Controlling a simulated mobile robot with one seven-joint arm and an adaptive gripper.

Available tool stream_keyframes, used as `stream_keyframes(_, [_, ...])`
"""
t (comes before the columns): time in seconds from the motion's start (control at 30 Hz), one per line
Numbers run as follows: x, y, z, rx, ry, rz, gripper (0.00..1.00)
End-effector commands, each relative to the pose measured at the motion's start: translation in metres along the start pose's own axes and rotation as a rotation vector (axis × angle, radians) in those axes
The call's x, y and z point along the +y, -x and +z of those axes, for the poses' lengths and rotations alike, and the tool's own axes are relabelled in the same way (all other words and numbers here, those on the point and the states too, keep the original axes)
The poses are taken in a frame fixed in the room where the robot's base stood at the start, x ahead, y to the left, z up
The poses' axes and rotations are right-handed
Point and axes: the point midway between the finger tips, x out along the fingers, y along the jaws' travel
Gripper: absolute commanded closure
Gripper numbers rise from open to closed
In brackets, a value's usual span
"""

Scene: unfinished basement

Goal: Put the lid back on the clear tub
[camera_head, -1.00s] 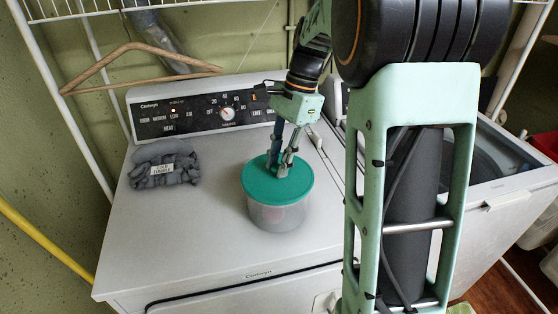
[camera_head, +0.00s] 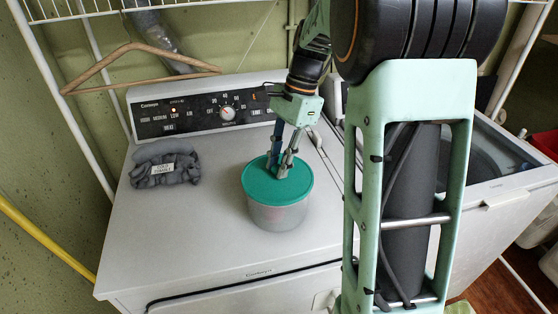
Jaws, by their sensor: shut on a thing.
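The clear tub (camera_head: 278,217) stands upright on the white machine's top, near its right side. The round green lid (camera_head: 262,187) lies over the tub's mouth and looks level. My gripper (camera_head: 280,172) points down from above and is shut on the lid near its middle, at a small raised part that the fingers mostly hide. I cannot tell whether the lid's rim is pressed fully onto the tub all round.
A grey folded cloth bundle (camera_head: 165,165) with a label lies on the left of the machine top (camera_head: 190,235). The control panel (camera_head: 205,112) rises behind. A wooden hanger (camera_head: 140,68) hangs above. An open washer (camera_head: 500,175) stands at right. The machine top's front left is clear.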

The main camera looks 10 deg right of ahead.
Motion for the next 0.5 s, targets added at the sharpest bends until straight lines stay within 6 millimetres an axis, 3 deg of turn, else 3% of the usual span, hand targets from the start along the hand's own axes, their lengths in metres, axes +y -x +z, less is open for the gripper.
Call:
stream_keyframes(0.43, [0.0001, -0.0002, 0.0, 0.0, 0.0, 0.0, 1.0])
stream_keyframes(0.47, [0.0001, -0.0002, 0.0, 0.0, 0.0, 0.0, 0.76])
stream_keyframes(0.5, [0.0001, -0.0002, 0.0, 0.0, 0.0, 0.0, 0.72])
